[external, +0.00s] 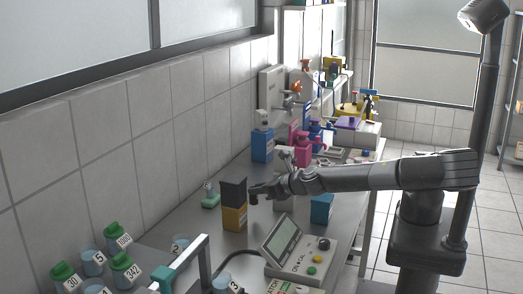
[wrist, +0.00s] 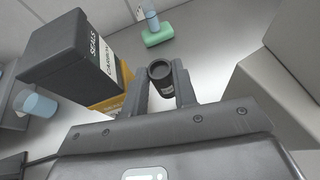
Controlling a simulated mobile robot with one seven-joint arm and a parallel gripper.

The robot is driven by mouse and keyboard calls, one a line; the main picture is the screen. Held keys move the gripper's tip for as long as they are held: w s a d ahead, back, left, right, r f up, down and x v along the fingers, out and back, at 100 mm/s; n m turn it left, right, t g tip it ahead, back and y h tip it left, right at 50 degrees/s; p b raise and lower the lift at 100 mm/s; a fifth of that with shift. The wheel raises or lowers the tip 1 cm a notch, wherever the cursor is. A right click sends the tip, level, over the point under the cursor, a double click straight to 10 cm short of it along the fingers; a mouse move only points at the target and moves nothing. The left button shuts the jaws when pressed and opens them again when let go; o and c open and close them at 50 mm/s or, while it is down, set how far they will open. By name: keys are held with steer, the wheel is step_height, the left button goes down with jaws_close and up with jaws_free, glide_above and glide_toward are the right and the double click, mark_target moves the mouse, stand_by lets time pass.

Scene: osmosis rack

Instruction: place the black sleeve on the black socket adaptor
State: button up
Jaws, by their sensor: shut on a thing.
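My gripper (wrist: 161,84) is shut on a small black cylinder, the black sleeve (wrist: 160,72), which has a round dark opening on top and a small white label. One finger is on each side of it. In the external view my gripper (external: 256,193) is low over the bench, just right of a stack of two boxes; the sleeve is too small and dark there to tell apart from the fingers. I cannot pick out the black socket adaptor in either view.
A dark box (external: 234,192) labelled SEALS sits on a yellow box (external: 234,217), close to my gripper's left. A green item (external: 210,200) is behind them. A grey control panel (external: 300,250) stands in front, a blue box (external: 321,208) to the right. Bottles crowd the front left.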

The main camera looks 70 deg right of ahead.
mark_target(257, 200)
steer(key=shift+f, duration=2.4)
steer(key=o, duration=1)
steer(key=shift+f, duration=0.1)
steer(key=v, duration=0.3)
steer(key=shift+s+r, duration=0.1)
steer(key=shift+r, duration=0.4)
step_height(257, 200, up, 5)
steer(key=shift+f, duration=0.2)
steer(key=shift+o, duration=0.6)
steer(key=shift+r, duration=0.85)
